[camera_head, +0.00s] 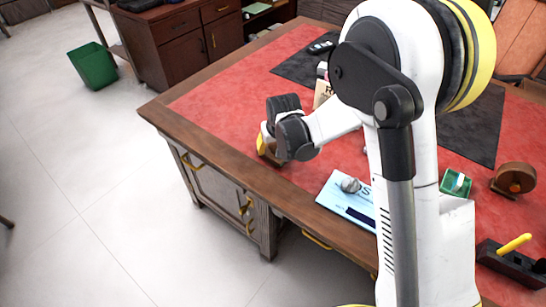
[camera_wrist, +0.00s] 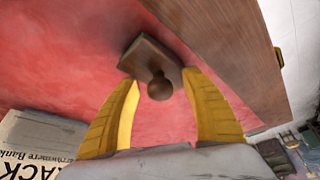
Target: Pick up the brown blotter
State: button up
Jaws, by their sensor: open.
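The brown blotter (camera_wrist: 150,58) is a small wooden block with a round knob on top. In the wrist view it lies on the red leather desk top near the wooden edge, ahead of my fingers. My gripper (camera_wrist: 160,80) is open, with its two yellow fingers on either side of the knob; I cannot tell whether they touch it. In the head view my gripper (camera_head: 262,145) is low over the desk's front-left part. A bit of the brown blotter (camera_head: 272,158) shows beneath it, and the rest is hidden.
A printed box (camera_head: 322,92) stands just behind my gripper; it also shows in the wrist view (camera_wrist: 32,140). A blue paper (camera_head: 332,192) with a grey object (camera_head: 350,185) lies to the right. A green box (camera_head: 455,184) and brown roll (camera_head: 514,178) stand farther right.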

grip_shut()
jog(key=shift+r, duration=0.15)
notch_tip(320, 180, up, 4)
jog(key=p, duration=0.2)
jog(key=shift+r+p, duration=0.15)
jog(key=shift+p, duration=0.2)
jog(key=s+d+r+p, duration=0.3)
jog(key=d+r, duration=0.3)
jog(key=d, duration=0.5)
jog(key=shift+d+r, duration=0.2)
jog(key=shift+r, duration=0.05)
